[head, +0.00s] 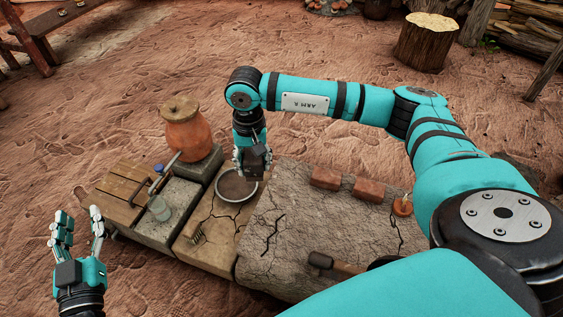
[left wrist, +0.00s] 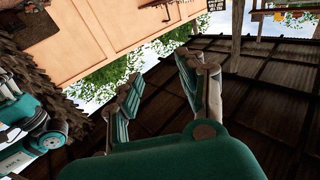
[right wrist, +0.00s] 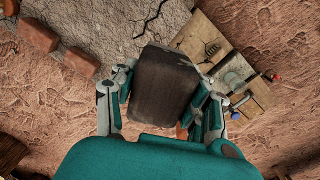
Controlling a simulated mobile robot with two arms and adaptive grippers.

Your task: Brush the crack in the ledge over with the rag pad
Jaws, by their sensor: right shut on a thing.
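The ledge (head: 315,215) is a cracked grey-brown mud slab right of the middle in the head view. A dark, jagged crack (head: 273,236) runs near its left side; a crack (right wrist: 152,18) also shows at the top of the right wrist view. My right gripper (head: 252,172) is above the bowl area, left of the ledge. In the right wrist view it is shut on a dark brown block-like thing, seemingly the rag pad (right wrist: 165,85), apart from the crack. The head view mostly hides this pad. My left gripper (head: 79,226) is open and empty at the left.
A dark bowl (head: 236,186) stands beside the ledge. Two bricks (head: 325,178) lie on its back part, and a wooden-handled tool (head: 334,265) lies at its front. A clay pot (head: 187,132), glass (head: 160,208) and wooden boards (head: 128,189) are further left.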

